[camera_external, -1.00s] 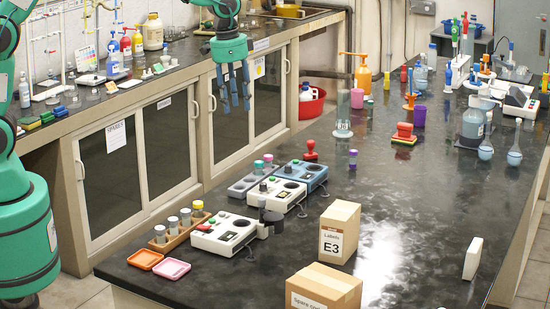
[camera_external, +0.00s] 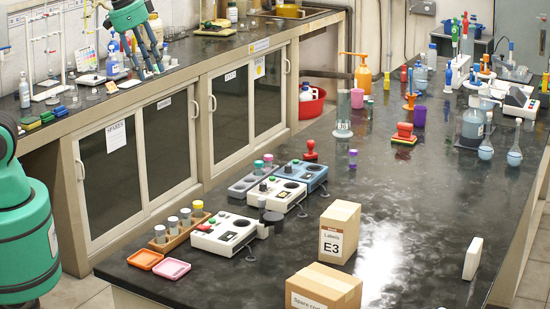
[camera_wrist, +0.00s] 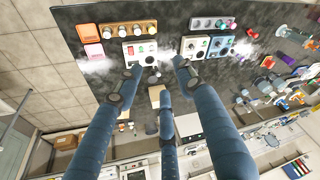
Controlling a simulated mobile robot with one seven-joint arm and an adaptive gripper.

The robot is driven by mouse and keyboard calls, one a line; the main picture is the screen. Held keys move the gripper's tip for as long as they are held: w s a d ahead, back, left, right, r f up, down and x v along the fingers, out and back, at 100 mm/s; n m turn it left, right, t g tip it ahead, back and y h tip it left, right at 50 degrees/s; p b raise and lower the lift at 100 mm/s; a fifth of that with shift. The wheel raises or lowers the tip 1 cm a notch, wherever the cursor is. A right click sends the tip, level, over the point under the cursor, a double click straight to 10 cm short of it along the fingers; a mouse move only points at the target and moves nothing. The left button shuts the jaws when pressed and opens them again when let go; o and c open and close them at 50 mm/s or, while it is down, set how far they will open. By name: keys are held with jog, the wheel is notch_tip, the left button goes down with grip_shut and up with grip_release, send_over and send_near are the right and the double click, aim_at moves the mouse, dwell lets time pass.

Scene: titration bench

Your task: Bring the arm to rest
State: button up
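My gripper (camera_external: 152,68) is at the upper left in the external view, in front of the back counter. Its three blue-grey fingers also show in the wrist view (camera_wrist: 156,72). They are spread apart with nothing between them, so it is open and empty. My arm is folded up; its green lower part shows at the left edge, and part of it lies outside the picture.
The island bench (camera_external: 395,205) carries white devices (camera_external: 225,234), a rack of vials (camera_external: 178,228), cardboard boxes (camera_external: 338,232) and glassware. The back counter (camera_external: 210,50) holds bottles and burette stands. A red bucket (camera_external: 308,104) stands on the floor between them.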

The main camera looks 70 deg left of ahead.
jog(key=s+d+f+t+b, duration=0.1)
jog(key=s+f, duration=0.1)
jog(key=s, duration=1.4)
jog(key=shift+d+f+n+t, duration=0.15)
jog(key=shift+f+n+t, duration=0.1)
jog(key=shift+n+t, duration=0.05)
jog(key=shift+s, duration=0.1)
